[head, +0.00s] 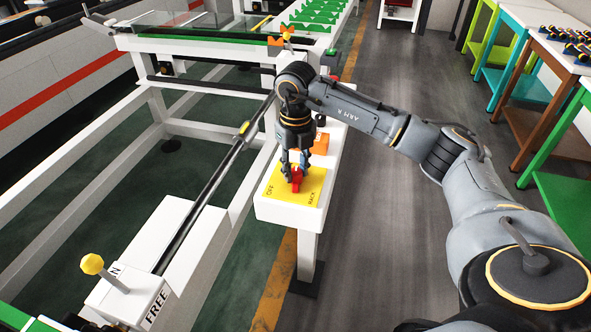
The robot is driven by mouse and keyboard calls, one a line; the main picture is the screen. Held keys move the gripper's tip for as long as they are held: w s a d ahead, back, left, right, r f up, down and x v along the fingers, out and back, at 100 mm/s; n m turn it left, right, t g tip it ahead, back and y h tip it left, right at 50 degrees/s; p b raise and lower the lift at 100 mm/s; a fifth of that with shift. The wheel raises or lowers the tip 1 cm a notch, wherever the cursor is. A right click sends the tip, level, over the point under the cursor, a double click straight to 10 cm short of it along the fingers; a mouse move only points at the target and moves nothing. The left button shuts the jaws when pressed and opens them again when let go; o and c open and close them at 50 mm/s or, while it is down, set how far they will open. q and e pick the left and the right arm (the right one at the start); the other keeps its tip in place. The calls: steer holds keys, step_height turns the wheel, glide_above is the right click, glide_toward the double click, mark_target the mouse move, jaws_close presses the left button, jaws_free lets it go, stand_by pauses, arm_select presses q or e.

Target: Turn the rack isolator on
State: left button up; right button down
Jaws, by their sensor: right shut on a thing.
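The rack isolator is a red rotary handle (297,179) on a yellow plate (312,184) marked "OFF" and "RACK". The plate sits on the near end of a white console (285,211). My right gripper (295,174) points down over the plate and is shut on the red handle. The fingers hide part of the handle, so I cannot tell its exact angle. My left gripper is not in view.
An orange block (320,143) sits on the console just behind my right gripper. A lever with a yellow knob (92,264) stands at the lower left beside a "FREE" label. White rack frames fill the left. The floor at right is clear up to the coloured tables (545,50).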

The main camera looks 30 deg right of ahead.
mark_target(296, 171)
steer(key=shift+s+f+m, duration=0.1)
steer(key=shift+f+m, duration=0.1)
steer(key=shift+m, duration=0.9)
steer(key=c, duration=1)
jaws_free()
steer(key=shift+r, duration=0.1)
step_height(296, 171, up, 12)
steer(key=shift+f, duration=0.1)
